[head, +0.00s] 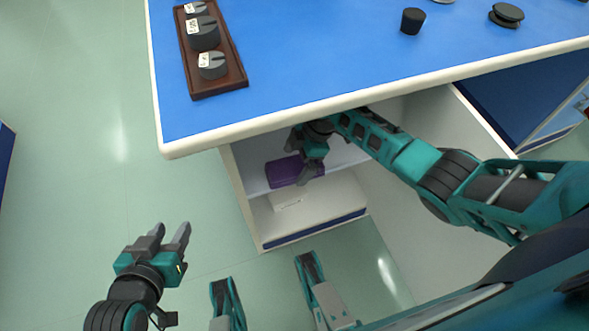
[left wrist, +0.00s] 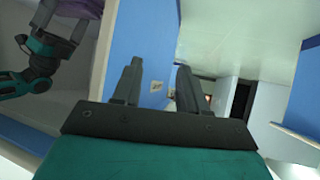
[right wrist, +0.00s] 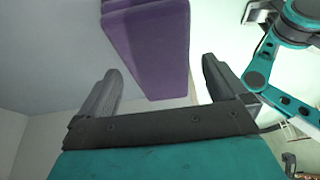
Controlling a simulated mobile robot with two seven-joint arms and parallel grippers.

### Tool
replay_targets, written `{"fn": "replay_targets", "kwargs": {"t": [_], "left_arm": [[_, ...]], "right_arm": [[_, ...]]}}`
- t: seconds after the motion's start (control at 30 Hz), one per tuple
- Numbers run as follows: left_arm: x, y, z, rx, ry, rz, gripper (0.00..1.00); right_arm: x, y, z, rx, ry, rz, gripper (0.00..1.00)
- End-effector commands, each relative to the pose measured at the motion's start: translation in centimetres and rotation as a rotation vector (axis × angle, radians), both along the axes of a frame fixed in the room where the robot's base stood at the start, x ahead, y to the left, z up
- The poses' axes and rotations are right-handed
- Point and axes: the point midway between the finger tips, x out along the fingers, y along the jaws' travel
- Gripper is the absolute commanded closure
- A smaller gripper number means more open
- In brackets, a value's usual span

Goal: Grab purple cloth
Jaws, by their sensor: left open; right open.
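The purple cloth (head: 286,171) is a folded block lying on the upper shelf of the white cabinet under the blue bench top. My right gripper (head: 308,176) reaches into the cabinet at the cloth's right end and hides part of it in the head view. In the right wrist view the cloth (right wrist: 150,45) is just ahead of the open fingers (right wrist: 160,85), apart from them. My left gripper (head: 175,238) is open and empty over the floor to the left of the cabinet. In the left wrist view the cloth (left wrist: 80,8) shows partly at the top left.
The white-edged blue bench top (head: 320,70) overhangs the cabinet. On it are a wooden tray (head: 233,75) with grey weights and a black cup (head: 412,21). The cabinet's lower shelf (head: 320,208) holds a white item.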

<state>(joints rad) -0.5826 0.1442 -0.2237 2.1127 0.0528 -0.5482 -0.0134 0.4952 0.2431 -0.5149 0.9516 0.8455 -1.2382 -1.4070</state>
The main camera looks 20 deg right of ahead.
Motion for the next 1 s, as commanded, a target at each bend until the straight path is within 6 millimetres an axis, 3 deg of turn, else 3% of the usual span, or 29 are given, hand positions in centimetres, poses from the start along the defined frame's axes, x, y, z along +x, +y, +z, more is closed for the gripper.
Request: {"fn": "replay_targets", "kwargs": {"t": [0.03, 0.13, 0.4, 1.0], "left_arm": [[0.01, -0.13, -0.56, -0.002, -0.001, -0.003, 0.57], [0.09, -0.42, -0.25, -0.006, -0.004, -0.009, 0.57], [0.28, -0.75, 0.33, -0.013, -0.012, -0.013, 0.57], [0.4, -0.47, 0.23, -0.011, -0.014, -0.006, 0.57]], "right_arm": [[0.03, 0.37, -1.06, 0.001, 0.001, 0.0, 0.0], [0.08, 0.67, -1.77, 0.001, -0.001, 0.001, 0.0], [0.07, 0.76, -1.82, 0.0, -0.002, 0.001, 0.0], [0.07, 0.73, -1.81, 0.001, -0.001, 0.001, 0.54]]}}
